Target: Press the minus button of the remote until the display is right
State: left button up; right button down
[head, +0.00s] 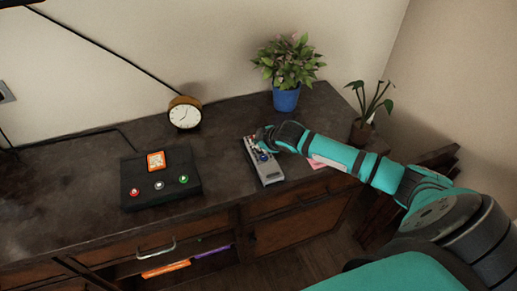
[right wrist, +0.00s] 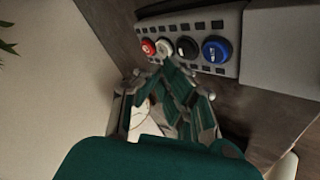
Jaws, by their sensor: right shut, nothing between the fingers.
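The grey remote (head: 269,174) lies on the dark cabinet top, below my right gripper (head: 262,138). In the right wrist view the remote (right wrist: 228,22) shows a row of round buttons: red (right wrist: 147,46), white (right wrist: 164,47), black (right wrist: 187,47) and blue (right wrist: 215,50). My right gripper (right wrist: 168,68) is shut and empty, its fingertips close to the white button. I cannot tell whether they touch it. The button marks are too small to read surely, so I cannot tell which is minus. No readable display shows. My left gripper is out of view.
A black box (head: 130,169) with an orange square panel (head: 156,161) and red, grey and green buttons stands left of the remote. A clock (head: 184,113), a blue-potted plant (head: 286,98) and a smaller plant (head: 361,130) stand behind. A drawer below is open.

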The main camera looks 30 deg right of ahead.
aim_at(258, 151)
jog(key=shift+f, duration=0.15)
jog(key=shift+f, duration=0.3)
jog(key=shift+s+f, duration=0.1)
jog(key=shift+f, duration=0.45)
dwell(0.7)
jog(key=shift+r, duration=0.1)
jog(key=shift+r+p, duration=0.85)
jog(key=shift+p, duration=0.2)
notch_tip(258, 151, up, 5)
jog(key=p, duration=0.5)
jog(key=shift+r, duration=0.1)
